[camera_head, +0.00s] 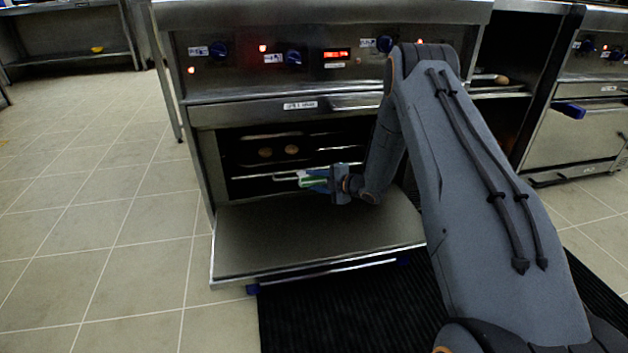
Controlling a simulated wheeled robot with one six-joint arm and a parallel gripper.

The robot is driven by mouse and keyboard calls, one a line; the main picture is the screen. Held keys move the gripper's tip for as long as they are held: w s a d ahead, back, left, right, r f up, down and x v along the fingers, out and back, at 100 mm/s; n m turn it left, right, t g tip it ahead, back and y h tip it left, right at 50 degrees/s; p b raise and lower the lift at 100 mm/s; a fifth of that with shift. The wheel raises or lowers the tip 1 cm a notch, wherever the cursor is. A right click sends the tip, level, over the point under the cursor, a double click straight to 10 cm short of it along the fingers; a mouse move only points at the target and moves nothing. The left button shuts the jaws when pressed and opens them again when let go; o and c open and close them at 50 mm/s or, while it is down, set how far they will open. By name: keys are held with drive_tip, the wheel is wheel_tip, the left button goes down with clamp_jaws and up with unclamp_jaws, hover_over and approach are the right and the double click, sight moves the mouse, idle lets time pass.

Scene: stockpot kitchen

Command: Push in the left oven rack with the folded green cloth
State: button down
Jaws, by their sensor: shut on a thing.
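The oven (202,117) stands in front of me with its door (290,245) folded down open. Inside are wire racks, and one rack (285,177) has its front bar close to my gripper. My gripper (308,180) is at the oven mouth, pointing left, and is shut on the folded green cloth (312,182). Only a small green and white piece of the cloth shows between the fingers. The cloth is at or very near the rack's front bar; I cannot tell if they touch. My own arm hides the right side of the oven opening.
Two round brown items (278,151) sit on a rack inside the oven. The control panel with blue knobs (293,57) is above. A black ribbed mat (345,310) lies below the door. The tiled floor at left is clear. Another oven (575,130) stands at right.

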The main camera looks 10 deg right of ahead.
drive_tip(key=shift+s+r+p, duration=0.35)
drive_tip(key=shift+s+p, duration=0.4)
drive_tip(key=shift+p, duration=0.25)
idle(1.4)
drive_tip(key=shift+s+r+p, duration=0.35)
drive_tip(key=shift+s+p, duration=0.4)
drive_tip(key=shift+s+r+p, duration=0.3)
drive_tip(key=shift+s+p, duration=0.4)
drive_tip(key=shift+s+r+p, duration=0.35)
drive_tip(key=shift+s+p, duration=0.4)
